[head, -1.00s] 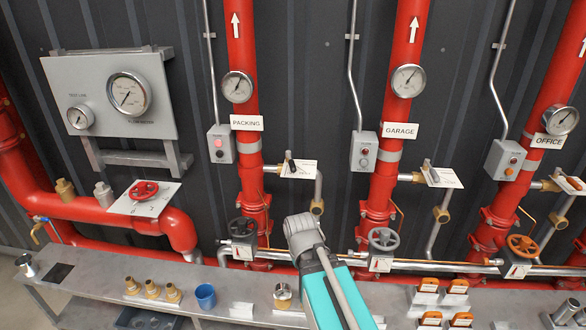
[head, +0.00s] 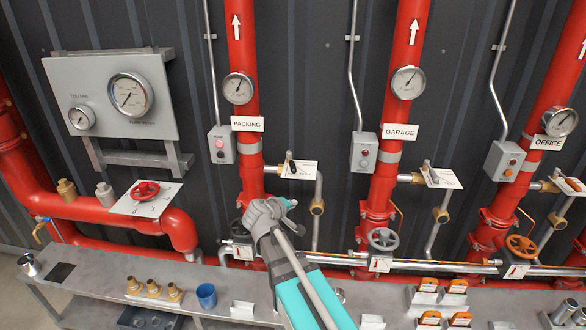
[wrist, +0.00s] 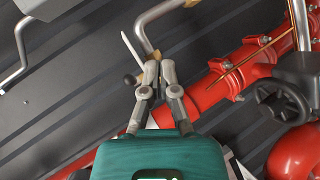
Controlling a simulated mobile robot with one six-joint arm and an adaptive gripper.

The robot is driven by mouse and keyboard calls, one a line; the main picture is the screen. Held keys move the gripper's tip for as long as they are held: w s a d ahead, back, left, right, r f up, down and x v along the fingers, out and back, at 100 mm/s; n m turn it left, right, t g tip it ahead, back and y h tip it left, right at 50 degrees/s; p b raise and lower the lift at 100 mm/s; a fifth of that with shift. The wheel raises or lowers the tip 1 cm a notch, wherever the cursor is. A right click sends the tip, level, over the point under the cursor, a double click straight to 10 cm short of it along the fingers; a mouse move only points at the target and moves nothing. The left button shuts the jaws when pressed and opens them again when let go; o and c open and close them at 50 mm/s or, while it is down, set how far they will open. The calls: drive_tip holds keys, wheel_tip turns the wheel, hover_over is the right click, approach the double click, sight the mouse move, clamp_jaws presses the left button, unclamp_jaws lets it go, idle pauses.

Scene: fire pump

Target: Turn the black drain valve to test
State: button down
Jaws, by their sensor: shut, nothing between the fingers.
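The black drain valve lever (head: 291,163) stands upright in front of a small white label plate (head: 305,171) beside the PACKING riser in the head view. My gripper (head: 291,203) is below that plate. In the wrist view, my gripper (wrist: 159,67) has its two fingers together with nothing between them. A dark round knob (wrist: 129,80), likely the lever's end, shows just left of the fingertips. Whether they touch it I cannot tell. The white plate is seen nearly edge-on, and the valve body is partly hidden behind the fingers.
A black handwheel (wrist: 283,98) is to the right in the wrist view, near the red PACKING riser (head: 252,181). A bent grey drain pipe (wrist: 150,20) rises beyond the fingertips. A bench (head: 230,290) with brass fittings and a blue cup (head: 206,296) lies below.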

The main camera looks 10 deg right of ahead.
sight(292, 169)
drive_tip(key=w+a+r+n+t, duration=0.4)
drive_tip(key=w+a+r, duration=0.1)
drive_tip(key=r, duration=0.1)
drive_tip(key=shift+a+t, duration=0.3)
drive_tip(key=shift+a, duration=0.05)
drive_tip(key=shift+w, duration=0.2)
drive_tip(key=x, duration=0.4)
drive_tip(key=s+d+b+x, duration=0.1)
drive_tip(key=x, duration=0.3)
drive_tip(key=d+x, duration=0.1)
drive_tip(key=x, duration=0.3)
drive_tip(key=shift+s+f+b, duration=0.1)
drive_tip(key=shift+s+b, duration=0.1)
drive_tip(key=shift+b, duration=0.15)
drive_tip(key=shift+w+d+f, duration=0.1)
drive_tip(key=shift+d, duration=0.45)
